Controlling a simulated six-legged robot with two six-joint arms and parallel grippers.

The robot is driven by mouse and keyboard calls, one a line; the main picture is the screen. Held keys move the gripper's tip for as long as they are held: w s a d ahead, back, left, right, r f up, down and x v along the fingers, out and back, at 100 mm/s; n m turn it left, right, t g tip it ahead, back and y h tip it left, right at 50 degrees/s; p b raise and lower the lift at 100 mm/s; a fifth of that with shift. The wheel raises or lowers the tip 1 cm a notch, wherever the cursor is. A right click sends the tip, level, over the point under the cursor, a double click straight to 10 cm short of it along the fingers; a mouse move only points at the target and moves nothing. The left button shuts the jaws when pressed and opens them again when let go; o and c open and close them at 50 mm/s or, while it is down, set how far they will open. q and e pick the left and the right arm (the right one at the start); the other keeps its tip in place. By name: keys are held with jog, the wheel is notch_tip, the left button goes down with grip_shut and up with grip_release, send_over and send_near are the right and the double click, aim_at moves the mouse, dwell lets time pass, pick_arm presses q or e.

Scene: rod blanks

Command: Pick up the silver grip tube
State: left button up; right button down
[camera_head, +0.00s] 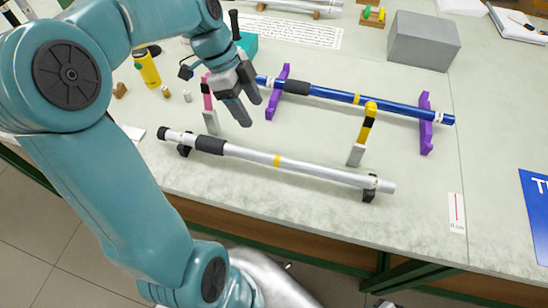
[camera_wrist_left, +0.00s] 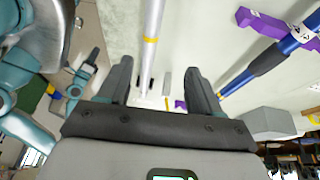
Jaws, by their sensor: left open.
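The silver grip tube (camera_head: 245,153) lies near the table's front edge in the head view, raised on two small black stands (camera_head: 369,192). It has a black grip sleeve (camera_head: 210,145) near its left end and a yellow band around its middle. My left gripper (camera_head: 246,102) is open and empty, above and behind the tube's left part, apart from it. In the left wrist view the tube (camera_wrist_left: 151,42) shows beyond the two open fingers (camera_wrist_left: 159,68). A teal arm with a dark end, seemingly my right gripper (camera_wrist_left: 90,65), shows small at left there; its jaw state is unclear.
A blue tube (camera_head: 340,96) rests on purple stands (camera_head: 426,128) behind the silver one. Upright pieces, one pink-topped (camera_head: 209,115) and one yellow-and-black-topped (camera_head: 360,140), stand between the tubes. A grey box (camera_head: 422,42) stands behind.

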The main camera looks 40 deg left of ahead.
aim_at(271, 156)
pick_arm(q)
jog(key=x, duration=0.6)
jog(key=s+x, duration=0.1)
jog(key=x, duration=0.3)
jog(key=shift+d, duration=0.2)
jog(key=shift+s+d+f, duration=0.2)
jog(key=shift+d+f, duration=0.1)
jog(key=x, duration=0.5)
jog(key=shift+s, duration=0.1)
jog(key=shift+c, duration=0.3)
jog(key=c, duration=1.1)
